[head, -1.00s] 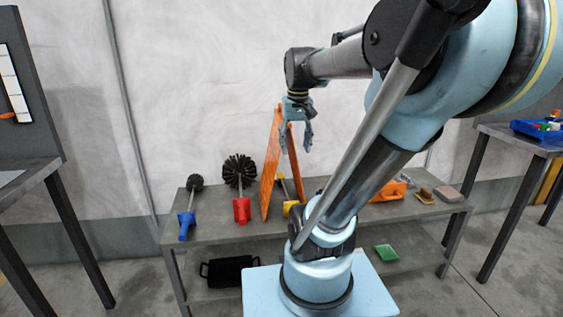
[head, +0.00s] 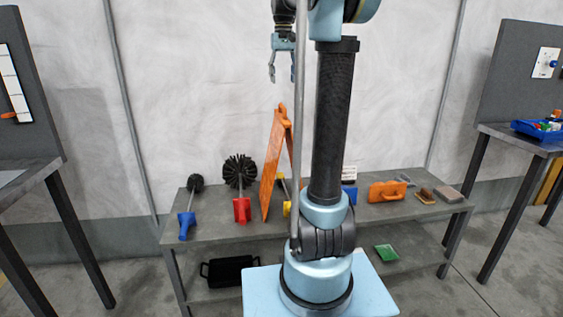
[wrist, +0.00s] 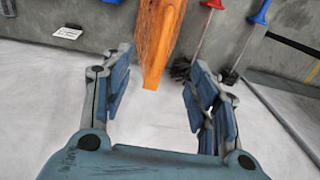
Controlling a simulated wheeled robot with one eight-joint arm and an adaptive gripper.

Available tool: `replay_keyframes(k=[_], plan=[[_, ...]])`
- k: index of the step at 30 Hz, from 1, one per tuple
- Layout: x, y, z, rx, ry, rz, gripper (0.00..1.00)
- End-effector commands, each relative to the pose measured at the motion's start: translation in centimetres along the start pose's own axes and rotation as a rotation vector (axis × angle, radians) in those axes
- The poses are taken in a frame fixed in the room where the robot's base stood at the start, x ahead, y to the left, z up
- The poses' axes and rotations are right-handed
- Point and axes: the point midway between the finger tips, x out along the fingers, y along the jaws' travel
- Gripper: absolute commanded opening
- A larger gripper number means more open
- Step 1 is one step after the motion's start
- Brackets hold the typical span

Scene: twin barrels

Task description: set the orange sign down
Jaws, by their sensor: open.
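The orange sign (head: 272,168) stands upright, like an A-frame, on the grey table in the head view. My arm hides part of its right side. In the wrist view the sign (wrist: 158,38) shows between and beyond my fingers, its narrow end toward me. My gripper (head: 283,77) is open and empty, above the sign and apart from it, in front of the white wall. Its two spread fingers also show in the wrist view (wrist: 160,100).
The grey table (head: 225,222) also bears a black round brush (head: 240,170) with a red base, a smaller brush (head: 195,184) with a blue base, and an orange tool (head: 387,191). A black tray (head: 228,271) and a green item (head: 386,252) are on the lower shelf.

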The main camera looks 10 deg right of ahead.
Motion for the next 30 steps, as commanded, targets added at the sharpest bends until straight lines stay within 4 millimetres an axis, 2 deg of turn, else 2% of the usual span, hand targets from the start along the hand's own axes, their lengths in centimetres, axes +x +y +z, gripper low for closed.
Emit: replay_keyframes(k=[5, 21, 30], plan=[[1.6, 0.0, -0.3, 0.000, -0.001, 0.000, 0.54], [10.6, 0.0, -0.2, 0.001, -0.001, 0.000, 0.54], [12.4, 0.0, -0.2, 0.001, -0.001, 0.000, 0.54]])
